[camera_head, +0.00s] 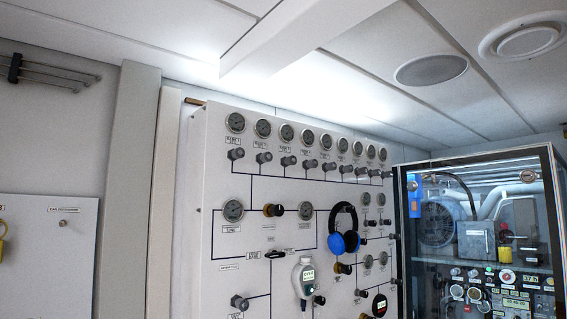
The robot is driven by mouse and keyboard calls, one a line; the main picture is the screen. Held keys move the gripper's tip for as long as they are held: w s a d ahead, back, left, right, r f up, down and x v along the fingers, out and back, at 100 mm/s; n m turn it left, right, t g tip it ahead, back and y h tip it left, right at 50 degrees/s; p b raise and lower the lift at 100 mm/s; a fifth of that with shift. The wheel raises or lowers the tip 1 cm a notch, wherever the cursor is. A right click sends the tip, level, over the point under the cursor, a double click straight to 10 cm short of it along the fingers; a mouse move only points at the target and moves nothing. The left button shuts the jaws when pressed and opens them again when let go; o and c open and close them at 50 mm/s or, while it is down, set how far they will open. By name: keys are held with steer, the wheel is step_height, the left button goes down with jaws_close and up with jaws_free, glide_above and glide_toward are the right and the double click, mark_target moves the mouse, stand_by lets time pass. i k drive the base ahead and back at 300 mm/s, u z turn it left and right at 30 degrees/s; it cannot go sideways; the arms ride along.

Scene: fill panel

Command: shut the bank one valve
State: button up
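The white fill panel (222,185) stands in the middle of the head camera view. A row of round gauges runs along its top, with a row of dark grey valve knobs below. The small labels between them are too blurred to read for certain, so I cannot tell surely which is the bank one valve. The leftmost knob (235,154) sits under the leftmost gauge (235,122). Nothing covers it. I cannot tell whether it is open or shut. My gripper is not in view.
Blue headphones (352,241) and a white handheld meter (304,276) are at the panel's lower middle. A glass-fronted cabinet (552,215) with equipment stands at the right. A yellow padlock (2,240) is at the far left. A pale post (128,180) rises left of the panel.

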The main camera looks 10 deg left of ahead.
mark_target(237, 154)
steer(key=u, duration=0.25)
steer(key=i, duration=1.35)
steer(key=u, duration=0.65)
steer(key=i, duration=0.25)
steer(key=u, duration=0.3)
